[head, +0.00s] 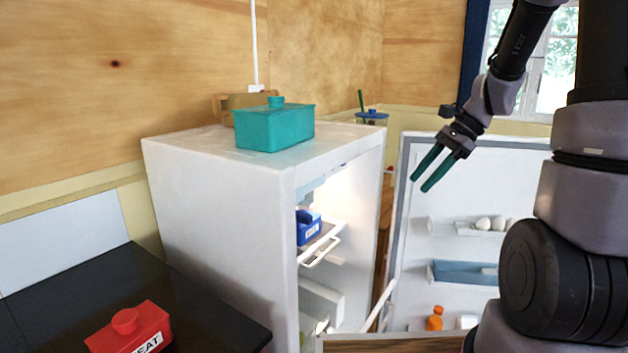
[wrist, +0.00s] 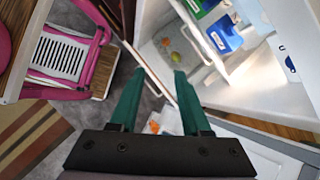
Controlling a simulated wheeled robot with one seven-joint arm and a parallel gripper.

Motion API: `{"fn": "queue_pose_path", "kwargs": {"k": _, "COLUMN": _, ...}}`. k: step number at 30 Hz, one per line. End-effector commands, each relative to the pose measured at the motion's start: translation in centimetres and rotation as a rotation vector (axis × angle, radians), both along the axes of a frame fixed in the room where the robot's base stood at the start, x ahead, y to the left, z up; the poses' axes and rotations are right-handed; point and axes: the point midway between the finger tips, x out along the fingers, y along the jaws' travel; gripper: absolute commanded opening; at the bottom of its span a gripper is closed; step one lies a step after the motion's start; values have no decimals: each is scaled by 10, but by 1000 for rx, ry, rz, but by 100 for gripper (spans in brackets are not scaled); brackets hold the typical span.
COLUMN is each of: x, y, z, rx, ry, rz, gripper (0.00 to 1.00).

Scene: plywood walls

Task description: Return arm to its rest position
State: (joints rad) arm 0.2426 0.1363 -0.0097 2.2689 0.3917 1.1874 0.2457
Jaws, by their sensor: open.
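My gripper (head: 431,172) hangs in the air at the right in the head view, in front of the open fridge door. Its two green fingers are apart with nothing between them. The wrist view shows the same open gripper (wrist: 160,88) pointing down toward the fridge opening and floor. My arm comes down from the upper right of the head view. No object touches the gripper.
The white fridge (head: 215,185) stands open, its door (head: 410,210) swung right. A teal box (head: 275,128) sits on top and a blue box (head: 308,228) inside. A red box (head: 130,330) is on the black counter (head: 215,312). A pink-framed item (wrist: 98,50) shows in the wrist view.

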Motion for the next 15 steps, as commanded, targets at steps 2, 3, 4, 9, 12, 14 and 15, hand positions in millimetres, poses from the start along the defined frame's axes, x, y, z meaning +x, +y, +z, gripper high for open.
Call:
{"fn": "queue_pose_path", "kwargs": {"k": 2, "x": -15, "y": 5, "z": 27, "rx": -74, "ry": -113, "rz": 93, "gripper": 47}}
{"fn": "queue_pose_path", "kwargs": {"k": 3, "x": -22, "y": 7, "z": 38, "rx": -112, "ry": -166, "rz": 139, "gripper": 47}}
{"fn": "queue_pose_path", "kwargs": {"k": 4, "x": -28, "y": 8, "z": 46, "rx": -140, "ry": -204, "rz": 171, "gripper": 47}}
{"fn": "queue_pose_path", "kwargs": {"k": 9, "x": -61, "y": 11, "z": 88, "rx": -303, "ry": -427, "rz": 354, "gripper": 47}}
{"fn": "queue_pose_path", "kwargs": {"k": 12, "x": -82, "y": 11, "z": 109, "rx": -402, "ry": -556, "rz": 453, "gripper": 47}}
{"fn": "queue_pose_path", "kwargs": {"k": 14, "x": -93, "y": 11, "z": 121, "rx": -460, "ry": -632, "rz": 509, "gripper": 47}}
{"fn": "queue_pose_path", "kwargs": {"k": 15, "x": -100, "y": 11, "z": 128, "rx": -496, "ry": -677, "rz": 541, "gripper": 47}}
